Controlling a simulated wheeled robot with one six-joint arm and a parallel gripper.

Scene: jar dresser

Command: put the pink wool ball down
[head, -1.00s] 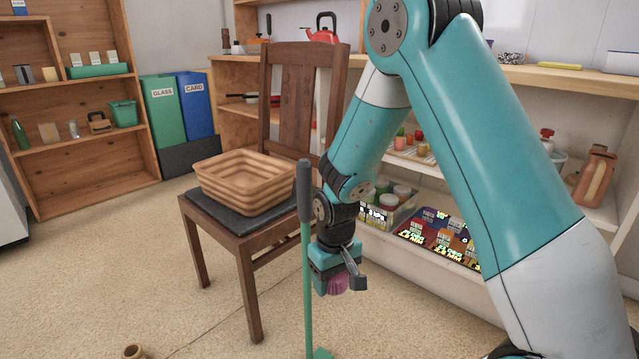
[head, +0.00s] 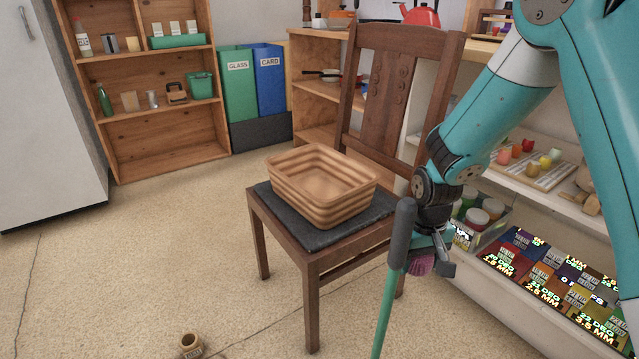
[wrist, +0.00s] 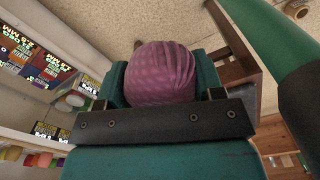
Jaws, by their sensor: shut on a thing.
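The pink wool ball (wrist: 160,74) sits between the jaws of my gripper in the wrist view. In the head view the ball (head: 421,263) shows low at the right of centre, partly hidden by a green pole with a grey grip (head: 392,270). My gripper (head: 432,262) is shut on the ball and holds it in the air, right of the chair. The ball is apart from the floor and the shelves.
A wooden chair (head: 312,270) with a dark cushion bears a ribbed tan basket (head: 325,195). The green pole stands close to my gripper. A shelf with boxes (head: 545,275) is at the right. A small brown pot (head: 190,345) is on the floor, which is open at left.

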